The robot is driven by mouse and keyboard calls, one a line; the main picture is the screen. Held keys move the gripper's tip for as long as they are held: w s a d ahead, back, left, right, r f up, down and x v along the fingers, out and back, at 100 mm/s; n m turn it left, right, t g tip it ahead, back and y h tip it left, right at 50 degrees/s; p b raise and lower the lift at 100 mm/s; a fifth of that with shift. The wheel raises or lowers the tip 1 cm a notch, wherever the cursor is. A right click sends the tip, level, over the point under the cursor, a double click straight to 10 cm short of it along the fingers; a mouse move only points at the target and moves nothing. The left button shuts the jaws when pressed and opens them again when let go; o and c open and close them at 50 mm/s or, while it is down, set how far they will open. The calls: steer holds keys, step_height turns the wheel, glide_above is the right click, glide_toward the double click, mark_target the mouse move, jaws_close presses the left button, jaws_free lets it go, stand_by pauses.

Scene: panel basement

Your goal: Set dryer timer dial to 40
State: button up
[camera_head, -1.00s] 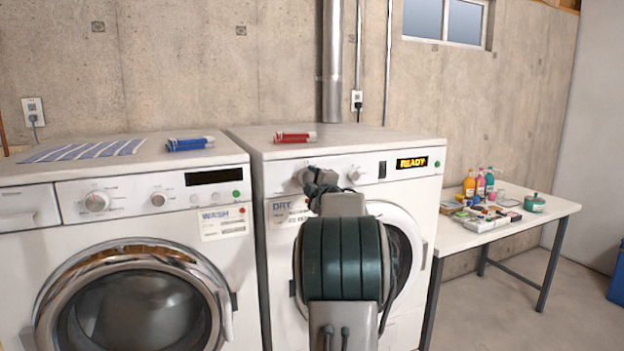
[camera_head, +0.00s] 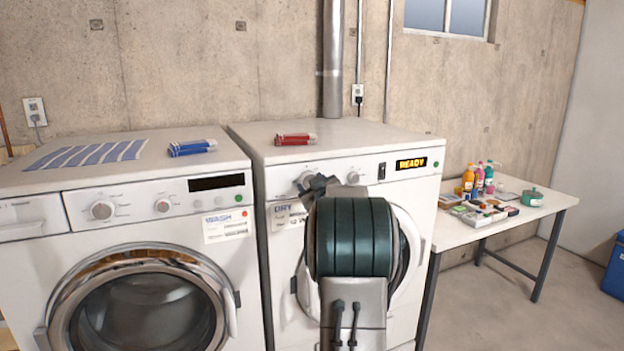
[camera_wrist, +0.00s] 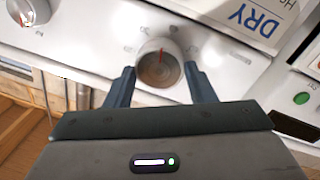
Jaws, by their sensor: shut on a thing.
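The dryer (camera_head: 375,212) is the white machine on the right, with a panel, two dials and a lit READY display (camera_head: 411,163). My gripper (camera_head: 308,186) is at its left dial, which my gripper mostly hides in the head view. In the wrist view this dial (camera_wrist: 160,72) is round and pale with a red mark pointing toward the picture's top. My gripper's two dark fingers (camera_wrist: 161,84) are on either side of it and shut on it. Marks around the dial are too small to read. The other dial (camera_head: 353,177) is free.
A washer (camera_head: 40,268) stands close on the left. A blue bundle (camera_head: 192,147) and striped cloth (camera_head: 85,154) lie on it; a red bundle (camera_head: 295,139) lies on the dryer. A table (camera_head: 466,233) with bottles and paints stands right.

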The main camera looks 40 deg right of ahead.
steer(key=shift+m+p, duration=0.7)
steer(key=shift+m, duration=0.5)
steer(key=o, duration=1)
steer(key=shift+c, duration=0.2)
steer(key=shift+s, duration=0.1)
steer(key=b+v, duration=0.3)
steer(key=v, duration=1)
steer(key=shift+s+a+r, duration=0.15)
steer(key=shift+s, duration=0.1)
